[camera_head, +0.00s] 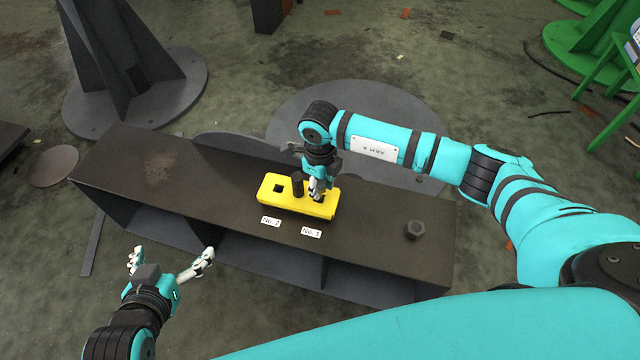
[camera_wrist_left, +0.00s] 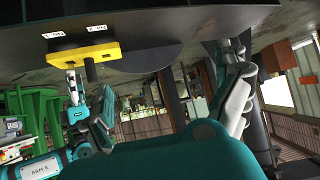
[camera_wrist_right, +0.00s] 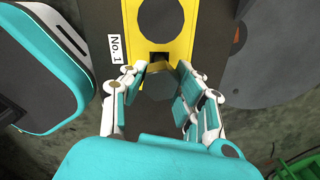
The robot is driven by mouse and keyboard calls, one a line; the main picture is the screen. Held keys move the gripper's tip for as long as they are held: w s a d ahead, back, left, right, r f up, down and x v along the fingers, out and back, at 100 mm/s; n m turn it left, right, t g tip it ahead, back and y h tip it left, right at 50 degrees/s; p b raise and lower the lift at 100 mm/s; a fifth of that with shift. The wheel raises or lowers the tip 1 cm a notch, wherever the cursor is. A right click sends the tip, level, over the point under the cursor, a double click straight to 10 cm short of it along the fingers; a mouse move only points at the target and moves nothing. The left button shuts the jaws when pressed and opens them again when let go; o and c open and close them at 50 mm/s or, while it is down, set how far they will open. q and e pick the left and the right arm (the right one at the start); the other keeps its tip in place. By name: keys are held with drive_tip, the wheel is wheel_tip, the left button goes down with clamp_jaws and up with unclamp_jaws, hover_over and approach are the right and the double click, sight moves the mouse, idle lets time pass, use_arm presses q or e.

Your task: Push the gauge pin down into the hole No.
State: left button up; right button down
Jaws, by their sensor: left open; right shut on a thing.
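The yellow block (camera_head: 270,199) lies on the dark bench, with labels No. 2 (camera_head: 271,221) and No. 1 (camera_head: 312,232) in front. It has an open square hole (camera_head: 278,188) at its left, and a dark round pin (camera_head: 297,186) stands upright beside that hole. My right gripper (camera_head: 316,195) is over the block's right end. In the right wrist view its fingers (camera_wrist_right: 160,90) are shut on a grey hexagonal-topped gauge pin (camera_wrist_right: 160,86), beside a dark square opening (camera_wrist_right: 158,57) near No. 1. Its depth is hidden. My left gripper (camera_head: 170,267) is open and empty, in front of the bench.
The bench top left of the block is clear. Dark round floor plates lie behind the bench, and green steel frames (camera_head: 590,45) stand at the far right.

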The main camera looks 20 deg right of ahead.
use_arm(q)
drive_tip(key=shift+w+d+r+t, duration=0.15)
drive_tip(key=shift+w+r+t, duration=0.15)
drive_tip(key=shift+w+r, duration=0.05)
use_arm(e)
drive_tip(key=shift+f, duration=0.15)
use_arm(q)
drive_tip(key=shift+w+d+r+t+h+b, duration=0.2)
drive_tip(key=shift+w+r+t, duration=0.2)
drive_tip(key=shift+r, duration=0.1)
drive_tip(key=shift+w+d+r+t+h+b, duration=0.15)
drive_tip(key=shift+w+r+t+h+b, duration=0.05)
drive_tip(key=shift+w+r+t, duration=0.25)
use_arm(e)
drive_tip(key=shift+f, duration=0.4)
use_arm(q)
drive_tip(key=shift+w+d+r+t, duration=0.1)
drive_tip(key=shift+w+r+t, duration=0.15)
drive_tip(key=shift+r, duration=0.25)
use_arm(e)
drive_tip(key=shift+f, duration=0.15)
